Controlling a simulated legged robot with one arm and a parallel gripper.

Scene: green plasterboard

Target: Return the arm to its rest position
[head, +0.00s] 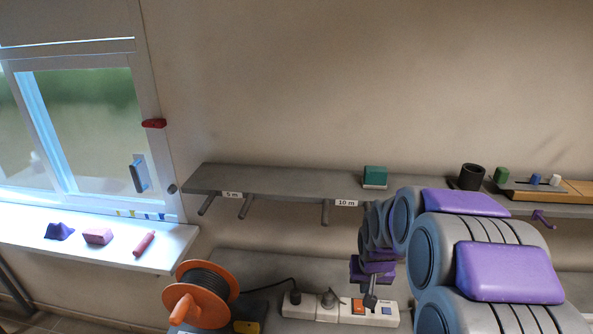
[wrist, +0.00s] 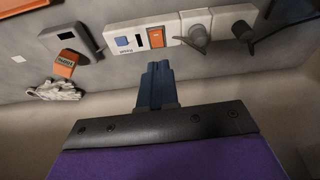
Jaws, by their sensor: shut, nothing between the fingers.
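My arm, grey with purple pads, reaches in from the lower right of the head view. My gripper (head: 370,301) points down in front of the power strip (head: 327,311) on the lower surface. In the wrist view my gripper (wrist: 156,68) has its dark fingers together with nothing between them. Their tips appear just below the strip's orange switch (wrist: 183,36); whether they touch the strip I cannot tell.
An orange cable reel (head: 208,285) stands left of the strip. A grey shelf (head: 285,188) above it holds a green block (head: 375,175) and a black cup (head: 472,176). The windowsill (head: 60,239) holds small objects. The wall above the shelf is clear.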

